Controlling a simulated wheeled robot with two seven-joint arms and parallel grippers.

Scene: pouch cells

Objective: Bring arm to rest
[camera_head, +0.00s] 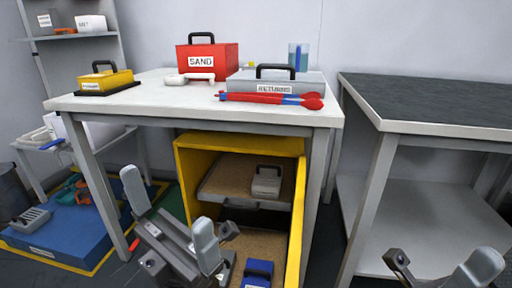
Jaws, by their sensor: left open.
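My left gripper (170,216) is in the lower left-centre, in front of the white table. Its two pale fingers stand well apart with nothing between them. It is below the tabletop and in front of the yellow cabinet's left side. My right gripper (440,268) shows only in part at the bottom right corner, in front of the right bench. One pale finger and a grey joint show; the rest is cut off by the frame edge.
The white table (150,100) bears a red SAND box (221,62), a grey RETURNS case (300,82), a yellow case (118,79) and red-blue tools (270,98). A yellow cabinet (240,143) stands below. A dark-topped bench (430,100) is right; a blue platform (65,238) is left.

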